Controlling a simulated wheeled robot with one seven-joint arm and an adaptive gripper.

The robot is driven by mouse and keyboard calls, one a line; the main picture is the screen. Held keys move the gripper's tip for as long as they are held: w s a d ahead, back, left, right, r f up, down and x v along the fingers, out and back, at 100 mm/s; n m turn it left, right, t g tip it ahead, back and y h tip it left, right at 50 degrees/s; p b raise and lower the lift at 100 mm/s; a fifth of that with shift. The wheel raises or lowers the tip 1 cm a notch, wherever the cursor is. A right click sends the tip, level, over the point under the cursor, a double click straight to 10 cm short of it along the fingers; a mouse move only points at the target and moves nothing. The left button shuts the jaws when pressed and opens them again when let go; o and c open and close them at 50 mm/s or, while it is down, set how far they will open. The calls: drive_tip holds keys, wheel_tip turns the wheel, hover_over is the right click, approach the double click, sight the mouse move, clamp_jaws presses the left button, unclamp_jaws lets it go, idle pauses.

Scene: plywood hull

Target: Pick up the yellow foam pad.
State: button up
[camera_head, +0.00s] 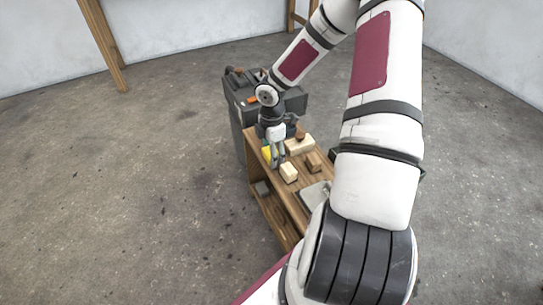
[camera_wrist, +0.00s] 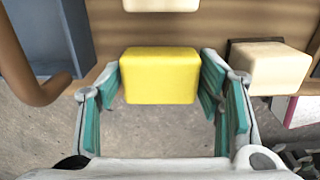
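The yellow foam pad (camera_wrist: 159,76) is a smooth block in the middle of the wrist view, at the edge of the wooden bench top. It also shows as a small yellow patch in the head view (camera_head: 267,153). My gripper (camera_wrist: 160,85) is spread wide, with one teal-padded finger on each side of the pad. The pad nearly fills the gap between the fingertips; thin gaps seem to remain, and firm contact is not visible. In the head view my gripper (camera_head: 277,160) points down at the bench edge beside the pad. The pad's underside is hidden.
On the wooden bench (camera_head: 282,205), a cream block (camera_head: 289,172), a longer pale block (camera_head: 300,146) and a brown block (camera_head: 314,162) stand close by. In the wrist view a cream block (camera_wrist: 271,67) is right of the fingers and a brown curved piece (camera_wrist: 35,75) left.

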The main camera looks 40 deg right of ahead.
drive_tip(key=shift+c, duration=1.3)
drive_tip(key=shift+r, duration=0.1)
drive_tip(key=shift+c, duration=0.2)
wheel_tip(320, 180, up, 10)
drive_tip(key=p, duration=0.5)
drive_tip(key=shift+c, duration=0.6)
